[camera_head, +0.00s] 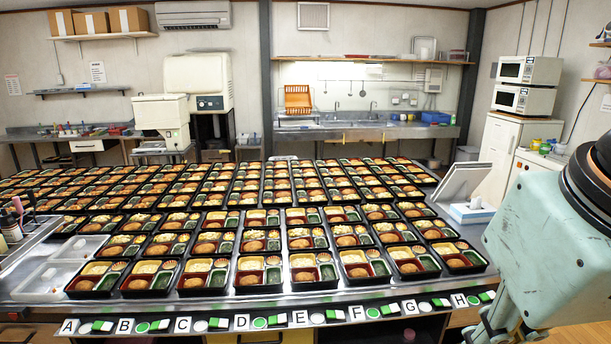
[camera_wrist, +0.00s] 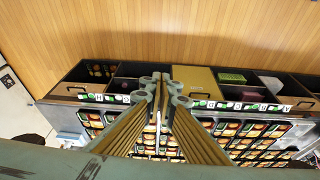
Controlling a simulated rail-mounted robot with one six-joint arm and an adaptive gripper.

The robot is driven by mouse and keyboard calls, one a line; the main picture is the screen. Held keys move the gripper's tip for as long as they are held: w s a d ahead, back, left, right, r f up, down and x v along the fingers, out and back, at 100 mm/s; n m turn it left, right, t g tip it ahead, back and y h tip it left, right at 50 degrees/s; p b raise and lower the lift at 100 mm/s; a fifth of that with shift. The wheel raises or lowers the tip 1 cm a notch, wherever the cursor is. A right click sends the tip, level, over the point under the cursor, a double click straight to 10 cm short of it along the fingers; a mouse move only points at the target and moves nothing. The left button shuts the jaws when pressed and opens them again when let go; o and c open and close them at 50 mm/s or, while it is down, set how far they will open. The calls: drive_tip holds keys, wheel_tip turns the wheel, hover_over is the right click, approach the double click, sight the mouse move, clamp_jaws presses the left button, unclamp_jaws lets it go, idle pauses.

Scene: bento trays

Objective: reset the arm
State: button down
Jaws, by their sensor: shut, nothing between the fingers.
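My gripper (camera_wrist: 163,88) shows in the wrist view, with its two fingers drawn together and nothing between them. It hangs in front of the edge of the counter, and no object touches its fingertips. In the head view my pale green arm (camera_head: 548,245) stands at the right, beside the right end of the counter.
Rows of black bento trays (camera_head: 316,285) fill the steel counter. Lettered labels A to H with green and white pieces line its front edge (camera_head: 243,322). A white tilted device (camera_head: 467,180) stands at the right. Open bins (camera_wrist: 80,92) sit below the edge; the wooden floor (camera_wrist: 160,30) is clear.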

drive_tip(key=shift+s+d+f, duration=0.1)
drive_tip(key=shift+s+f, duration=0.15)
drive_tip(key=shift+s, duration=0.3)
drive_tip(key=shift+s+d+f, duration=0.1)
drive_tip(key=shift+s+f, duration=0.1)
drive_tip(key=shift+s, duration=0.3)
idle(0.6)
